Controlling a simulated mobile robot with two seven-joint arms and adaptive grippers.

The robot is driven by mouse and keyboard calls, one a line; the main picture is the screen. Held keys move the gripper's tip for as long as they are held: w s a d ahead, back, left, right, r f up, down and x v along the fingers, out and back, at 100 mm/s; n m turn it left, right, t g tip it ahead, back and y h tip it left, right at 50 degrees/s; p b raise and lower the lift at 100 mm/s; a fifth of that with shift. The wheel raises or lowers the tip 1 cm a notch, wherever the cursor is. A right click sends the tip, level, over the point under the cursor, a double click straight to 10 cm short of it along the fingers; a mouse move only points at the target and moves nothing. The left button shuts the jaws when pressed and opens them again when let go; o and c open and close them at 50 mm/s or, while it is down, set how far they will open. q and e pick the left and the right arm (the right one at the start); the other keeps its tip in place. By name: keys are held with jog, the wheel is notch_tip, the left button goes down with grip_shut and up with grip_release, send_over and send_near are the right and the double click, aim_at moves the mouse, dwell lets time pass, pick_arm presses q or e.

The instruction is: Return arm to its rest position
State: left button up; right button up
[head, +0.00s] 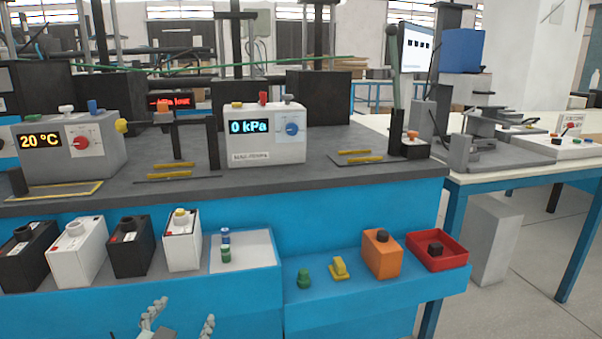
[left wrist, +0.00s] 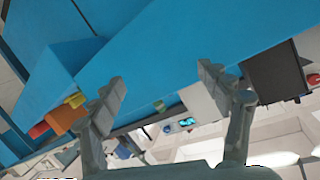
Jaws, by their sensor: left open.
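My left gripper (head: 184,313) shows at the bottom edge of the head view, in front of the blue lower shelf. Its two fingers stand apart with nothing between them. In the left wrist view the open fingers (left wrist: 162,82) frame the blue bench front, and no object touches them. Most of my left arm is out of the head view. My right gripper shows in neither view.
Black and white battery boxes (head: 77,254) stand on the lower shelf, left of a white plate (head: 258,249) with small blue and green pieces. An orange box (head: 381,254) and red tray (head: 461,262) stand right.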

pick_arm(q)
jog(key=s+a+f+n+g, duration=0.1)
jog(key=s+f+g, duration=0.4)
jog(key=s+f, duration=0.7)
jog(key=s+a+f+n+g+y, duration=0.1)
jog(key=s+f+g, duration=0.5)
jog(key=s+f, duration=0.6)
jog(key=shift+s+a, duration=0.4)
jog(key=shift+a, duration=0.4)
